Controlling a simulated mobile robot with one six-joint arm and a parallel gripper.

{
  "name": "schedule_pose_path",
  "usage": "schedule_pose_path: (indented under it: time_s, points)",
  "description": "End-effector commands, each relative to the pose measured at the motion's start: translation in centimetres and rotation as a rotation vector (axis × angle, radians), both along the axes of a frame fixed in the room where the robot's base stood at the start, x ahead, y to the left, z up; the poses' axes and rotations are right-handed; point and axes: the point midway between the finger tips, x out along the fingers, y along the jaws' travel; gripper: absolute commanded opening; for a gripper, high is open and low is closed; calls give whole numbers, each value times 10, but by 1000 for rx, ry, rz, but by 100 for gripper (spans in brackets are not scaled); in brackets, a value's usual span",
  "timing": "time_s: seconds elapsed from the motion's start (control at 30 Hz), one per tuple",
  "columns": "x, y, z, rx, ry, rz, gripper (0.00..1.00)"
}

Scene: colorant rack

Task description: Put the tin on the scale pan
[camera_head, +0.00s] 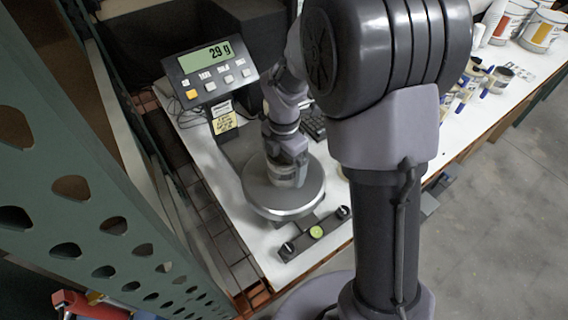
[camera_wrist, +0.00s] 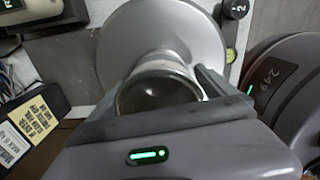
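The tin (camera_wrist: 160,92) is a small metal can, seen open end on in the wrist view with an empty-looking dark grey inside. My gripper (camera_wrist: 166,78) has one finger on each side of it and appears shut on it. In the head view the tin (camera_head: 288,177) is upright, low over the middle of the round silver scale pan (camera_head: 258,203). Its base looks at or very near the pan, but the contact is hard to see. The pan (camera_wrist: 125,38) lies behind the tin in the wrist view. The scale display (camera_head: 207,56) reads 29 g.
A level bubble (camera_head: 316,231) and black knobs sit in front of the pan. A green perforated rack post (camera_head: 70,150) stands at the left. Several cans and brushes (camera_head: 485,78) are on the bench at the right. My arm hides the bench middle.

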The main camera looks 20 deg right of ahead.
Motion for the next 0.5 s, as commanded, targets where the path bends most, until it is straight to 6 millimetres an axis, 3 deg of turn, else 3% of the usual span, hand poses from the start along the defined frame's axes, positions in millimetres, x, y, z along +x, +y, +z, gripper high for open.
schedule_pose_path:
  time_s: [0.33,0.5]
  points:
    - [0,0,5,0,-1,0,99]
    - [1,0,47,-1,-6,0,99]
